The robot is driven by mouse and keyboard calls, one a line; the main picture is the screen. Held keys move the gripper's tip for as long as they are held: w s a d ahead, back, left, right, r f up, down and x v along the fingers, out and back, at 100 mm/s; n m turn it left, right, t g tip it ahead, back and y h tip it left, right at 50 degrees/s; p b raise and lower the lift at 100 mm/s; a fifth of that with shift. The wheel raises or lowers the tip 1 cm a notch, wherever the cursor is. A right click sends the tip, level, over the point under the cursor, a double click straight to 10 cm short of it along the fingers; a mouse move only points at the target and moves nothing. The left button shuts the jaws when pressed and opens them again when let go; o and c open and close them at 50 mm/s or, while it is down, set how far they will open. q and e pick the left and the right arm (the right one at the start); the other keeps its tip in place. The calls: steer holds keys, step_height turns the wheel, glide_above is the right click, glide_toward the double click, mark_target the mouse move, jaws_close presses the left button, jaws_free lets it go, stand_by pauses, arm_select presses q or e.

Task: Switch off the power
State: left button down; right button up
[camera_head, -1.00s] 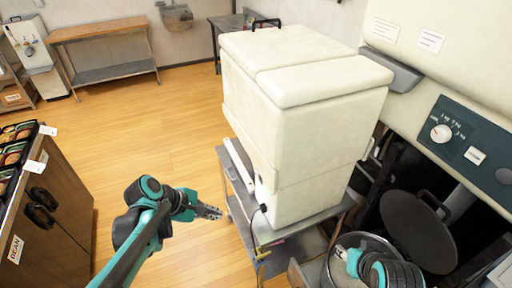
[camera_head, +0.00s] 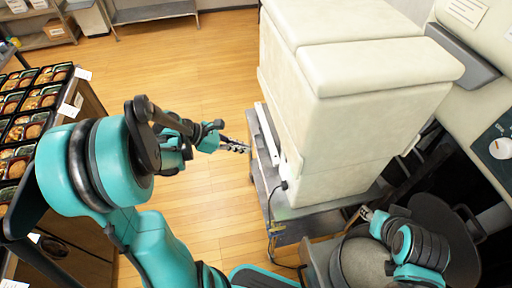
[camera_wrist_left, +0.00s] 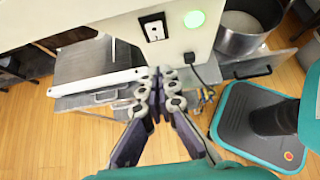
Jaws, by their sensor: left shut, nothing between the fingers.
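The cream machine (camera_head: 345,125) stands on a grey metal table. In the left wrist view its lower wall (camera_wrist_left: 226,22) carries a black switch panel (camera_wrist_left: 153,27) with a white part, and a lit green round light (camera_wrist_left: 194,19). A black plug (camera_wrist_left: 190,58) with a cord sits below the light. My left gripper (camera_head: 246,148) is beside the machine's lower left side. In the left wrist view its fingertips (camera_wrist_left: 160,78) are together and empty, below the switch panel and apart from it. My right gripper (camera_head: 366,213) is by the pot; its jaws are too small to judge.
A white bar (camera_head: 267,135) lies along the table's left edge (camera_head: 256,160). A counter with bento trays (camera_head: 52,97) stands at left. The wooden floor (camera_head: 200,65) between is clear.

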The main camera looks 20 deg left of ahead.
mark_target(283, 153)
arm_select(q)
steer(key=b+x, duration=0.1)
steer(key=x, duration=0.3)
steer(key=d+r+b+x, duration=0.1)
steer(key=x, duration=0.2)
steer(key=w+r+b+x, duration=0.1)
steer(key=x, duration=0.3)
steer(key=shift+w+d+f, duration=0.1)
steer(key=shift+d, duration=0.3)
steer(key=shift+w+d, duration=0.25)
steer(key=shift+d, duration=0.1)
steer(key=shift+r, duration=0.35)
